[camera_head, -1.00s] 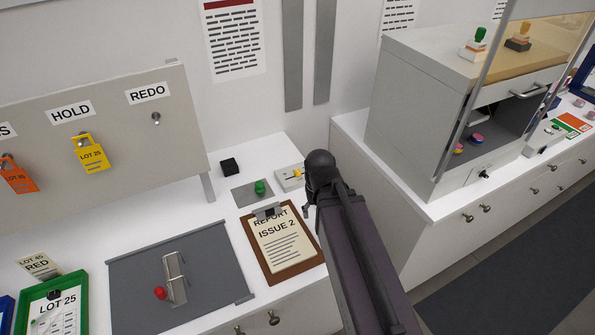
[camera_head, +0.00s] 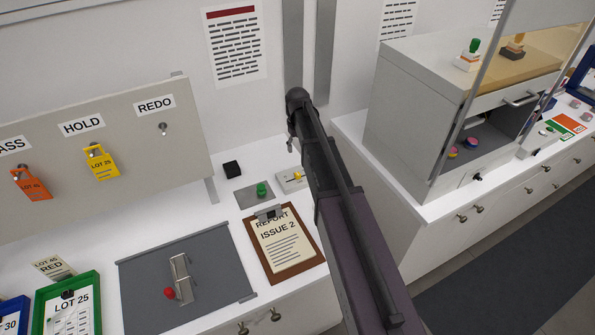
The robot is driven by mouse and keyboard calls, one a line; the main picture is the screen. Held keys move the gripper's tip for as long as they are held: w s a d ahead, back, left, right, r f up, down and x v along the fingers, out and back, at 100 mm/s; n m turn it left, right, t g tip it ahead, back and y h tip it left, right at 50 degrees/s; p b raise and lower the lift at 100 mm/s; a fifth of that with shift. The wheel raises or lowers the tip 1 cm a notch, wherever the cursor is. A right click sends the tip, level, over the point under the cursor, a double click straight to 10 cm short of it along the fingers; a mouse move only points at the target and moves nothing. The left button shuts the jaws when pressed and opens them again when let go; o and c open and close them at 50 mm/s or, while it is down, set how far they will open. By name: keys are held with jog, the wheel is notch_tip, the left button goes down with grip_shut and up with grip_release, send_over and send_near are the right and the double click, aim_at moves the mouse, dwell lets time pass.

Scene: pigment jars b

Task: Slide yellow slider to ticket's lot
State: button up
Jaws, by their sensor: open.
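The yellow slider (camera_head: 298,176) is a small yellow knob on a pale block (camera_head: 289,181) at the back of the white counter. The block's right end is hidden by my arm, and I cannot read any lot marks on it. A cream ticket (camera_head: 55,267) reading "LOT 45 RED" is at the left, behind the green-framed tray. My gripper (camera_head: 291,144) shows only as a small dark part beside the arm's end, above and behind the slider in the picture, apart from it. It is open, with no object visible in it; the arm hides most of it.
A clipboard (camera_head: 287,256) reading "REPORT ISSUE 2", a green knob (camera_head: 261,189) and a black block (camera_head: 231,168) are near the slider. A grey mat (camera_head: 150,275) holds a red-knobbed device. The tag board (camera_head: 60,165) stands at left, a grey cabinet (camera_head: 415,110) at right.

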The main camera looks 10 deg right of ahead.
aim_at(298, 174)
jog(key=shift+f, duration=0.15)
dwell(0.3)
notch_tip(298, 174, down, 14)
jog(key=b, duration=1.4)
jog(key=shift+r, duration=0.25)
grip_shut()
